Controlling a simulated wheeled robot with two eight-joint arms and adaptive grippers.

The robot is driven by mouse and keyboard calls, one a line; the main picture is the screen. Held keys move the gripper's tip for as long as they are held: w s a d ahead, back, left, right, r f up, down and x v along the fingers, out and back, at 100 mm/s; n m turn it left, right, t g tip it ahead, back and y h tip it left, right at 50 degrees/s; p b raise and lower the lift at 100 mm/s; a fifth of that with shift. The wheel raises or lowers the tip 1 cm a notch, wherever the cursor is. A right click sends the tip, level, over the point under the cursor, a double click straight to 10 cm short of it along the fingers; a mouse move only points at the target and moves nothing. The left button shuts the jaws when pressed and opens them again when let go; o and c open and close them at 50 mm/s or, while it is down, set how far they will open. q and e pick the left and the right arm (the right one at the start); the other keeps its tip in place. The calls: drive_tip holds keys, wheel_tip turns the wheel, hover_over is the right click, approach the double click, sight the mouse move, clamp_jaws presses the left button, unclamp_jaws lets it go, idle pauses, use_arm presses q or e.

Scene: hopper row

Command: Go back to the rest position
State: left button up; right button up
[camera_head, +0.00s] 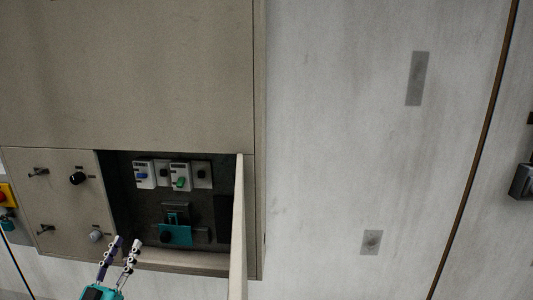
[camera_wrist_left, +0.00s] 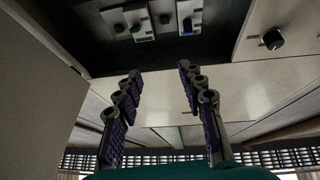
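My left gripper (camera_head: 127,243) is at the bottom left of the head view, in front of the lower edge of an open cabinet recess. Its two fingers stand apart with nothing between them. In the left wrist view the same gripper (camera_wrist_left: 160,88) shows both purple-padded fingers spread wide and empty, with the recess beyond the fingertips. My right gripper is in neither view.
The beige cabinet (camera_head: 130,70) has an open recess with two white switch modules (camera_head: 144,174) and a teal part (camera_head: 175,235). Its open door (camera_head: 238,225) juts outward. Knobs (camera_head: 77,178) sit left of the recess.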

use_arm(q)
drive_tip(key=s+d+f+m+g+h+b, duration=0.1)
drive_tip(key=s+d+f+g+h+b, duration=0.15)
drive_tip(key=d+f+g, duration=0.65)
drive_tip(key=s+d+f+m+g+h+b, duration=0.1)
drive_tip(key=s+d+f+g+b, duration=0.15)
drive_tip(key=d+f, duration=0.75)
drive_tip(key=s+f+n+g+y+b, duration=0.2)
drive_tip(key=s+f+y, duration=0.2)
drive_tip(key=s, duration=0.3)
drive_tip(key=s+f+n+g+y+b, duration=0.1)
drive_tip(key=s+f+g+y+b, duration=0.1)
drive_tip(key=s, duration=0.5)
wheel_tip(320, 180, down, 2)
drive_tip(key=shift+s+f+n+g+y, duration=0.1)
drive_tip(key=shift+s+n+g+y, duration=0.25)
drive_tip(key=shift+y, duration=0.5)
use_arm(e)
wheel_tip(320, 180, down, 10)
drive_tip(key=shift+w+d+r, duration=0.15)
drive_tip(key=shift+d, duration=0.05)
